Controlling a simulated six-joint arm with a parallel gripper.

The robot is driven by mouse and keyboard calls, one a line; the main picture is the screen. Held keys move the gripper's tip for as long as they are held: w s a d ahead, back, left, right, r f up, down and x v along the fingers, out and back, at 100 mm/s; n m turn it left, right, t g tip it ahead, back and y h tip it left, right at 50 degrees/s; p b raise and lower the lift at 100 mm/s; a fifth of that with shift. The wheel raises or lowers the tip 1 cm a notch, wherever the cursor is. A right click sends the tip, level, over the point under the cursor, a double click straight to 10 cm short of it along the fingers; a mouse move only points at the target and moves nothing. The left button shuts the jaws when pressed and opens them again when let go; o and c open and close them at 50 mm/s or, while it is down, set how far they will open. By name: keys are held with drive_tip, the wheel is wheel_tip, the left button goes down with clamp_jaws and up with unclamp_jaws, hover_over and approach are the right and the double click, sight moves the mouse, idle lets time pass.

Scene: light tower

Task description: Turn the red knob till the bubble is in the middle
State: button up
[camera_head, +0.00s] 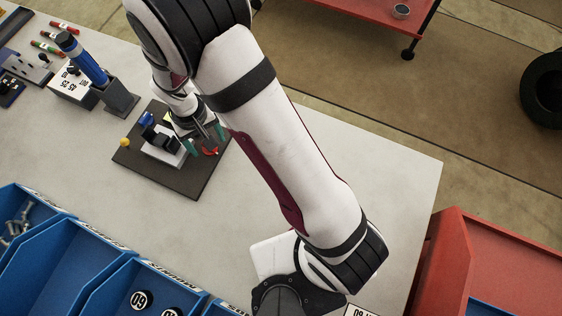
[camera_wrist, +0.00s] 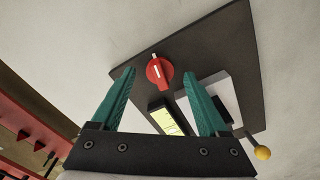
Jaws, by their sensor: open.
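The red knob (camera_wrist: 160,72) is a round dial with a white pointer mark, set on a dark plate (camera_wrist: 213,42). In the wrist view it lies beyond and between the two green fingertips of my gripper (camera_wrist: 160,73), which are spread apart with nothing between them that I can see held. A yellow-green level vial (camera_wrist: 168,121) in a dark holder sits near the knob; its bubble is too small to make out. In the head view the knob (camera_head: 210,151) shows partly beside my gripper (camera_head: 206,137), which is over the plate (camera_head: 185,185).
A white block (camera_wrist: 220,100) and a yellow ball-tipped lever (camera_wrist: 262,153) are on the plate. A blue cylinder in a dark stand (camera_head: 118,97) stands to the left. Blue bins (camera_head: 75,262) line the front. The table right of the plate is mostly clear.

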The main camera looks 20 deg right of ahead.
drive_tip(key=n, duration=0.5)
drive_tip(key=shift+w+r+n, duration=0.1)
drive_tip(key=shift+r+n, duration=0.5)
drive_tip(key=shift+n, duration=0.4)
wheel_tip(320, 180, up, 14)
drive_tip(key=s+d+r+m, duration=0.1)
drive_tip(key=s+d+m, duration=0.2)
drive_tip(key=s+m, duration=0.2)
drive_tip(key=s+d+r+m+y, duration=0.1)
drive_tip(key=s+d+m, duration=0.3)
drive_tip(key=s, duration=0.4)
drive_tip(key=s+d+r+m, duration=0.2)
drive_tip(key=s+d+m, duration=0.2)
drive_tip(key=s, duration=0.3)
drive_tip(key=shift+s+d+m+y, duration=0.25)
drive_tip(key=shift+m+y, duration=0.15)
drive_tip(key=shift+m, duration=0.5)
